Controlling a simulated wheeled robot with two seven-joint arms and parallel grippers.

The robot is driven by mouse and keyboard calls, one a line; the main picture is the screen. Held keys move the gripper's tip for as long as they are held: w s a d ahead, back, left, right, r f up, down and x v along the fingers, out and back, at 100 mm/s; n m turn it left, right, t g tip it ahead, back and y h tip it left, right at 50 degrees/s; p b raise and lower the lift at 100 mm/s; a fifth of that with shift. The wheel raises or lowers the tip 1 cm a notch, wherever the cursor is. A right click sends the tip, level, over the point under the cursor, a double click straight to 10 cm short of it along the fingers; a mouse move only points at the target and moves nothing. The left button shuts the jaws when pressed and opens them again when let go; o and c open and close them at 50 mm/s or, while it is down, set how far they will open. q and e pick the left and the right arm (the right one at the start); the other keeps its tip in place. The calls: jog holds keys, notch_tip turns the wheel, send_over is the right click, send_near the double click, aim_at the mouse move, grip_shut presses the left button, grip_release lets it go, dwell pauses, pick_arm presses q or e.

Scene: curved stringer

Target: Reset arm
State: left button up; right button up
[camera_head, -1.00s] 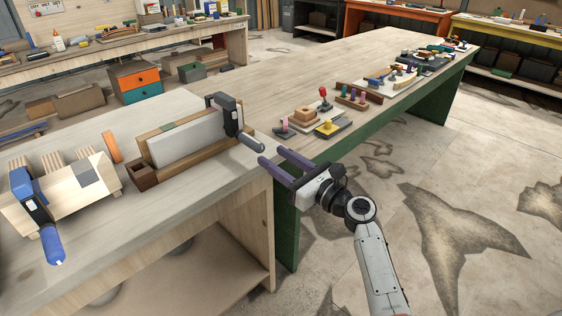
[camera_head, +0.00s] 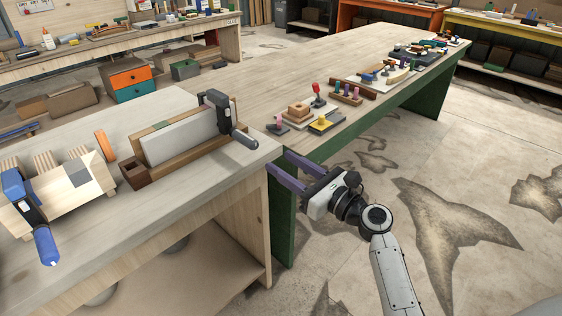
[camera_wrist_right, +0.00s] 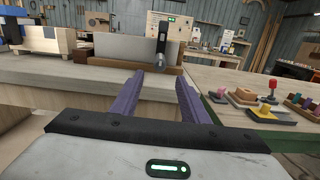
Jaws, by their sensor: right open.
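My right gripper (camera_head: 283,167) is open and empty in the head view, with its two purple fingers apart beside the front corner of the near workbench. In the right wrist view my right gripper (camera_wrist_right: 157,88) also shows with nothing between its fingers. A black clamp (camera_head: 219,112) with a grey handle grips the right end of a pale panel (camera_head: 182,135) in a wooden holder on the bench. The clamp (camera_wrist_right: 162,42) appears ahead, beyond the fingers, in the wrist view. My left gripper is not in view.
The near workbench (camera_head: 150,226) carries a wooden piece (camera_head: 70,197) with a blue clamp (camera_head: 30,212) at left. A long green-legged table (camera_head: 310,61) holds several small tools and blocks along its edge. The floor at right is open.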

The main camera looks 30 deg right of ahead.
dwell(0.4)
jog(key=s+a+f+n+g+h, duration=0.1)
jog(key=s+a+f+n+g, duration=0.2)
jog(key=s+f+n, duration=0.6)
jog(key=s+a+f+n+g+h, duration=0.2)
jog(key=s+f+n+g, duration=0.15)
jog(key=f+n, duration=0.65)
jog(key=s+a+f+n+g, duration=0.1)
jog(key=s+a+f+n, duration=0.1)
jog(key=s+f+n, duration=0.3)
jog(key=s+a+f+n+g, duration=0.1)
jog(key=s+a+f+n, duration=0.2)
jog(key=s+n, duration=0.7)
jog(key=shift+s+f+h, duration=0.4)
jog(key=shift+s+f, duration=0.45)
jog(key=shift+s, duration=0.25)
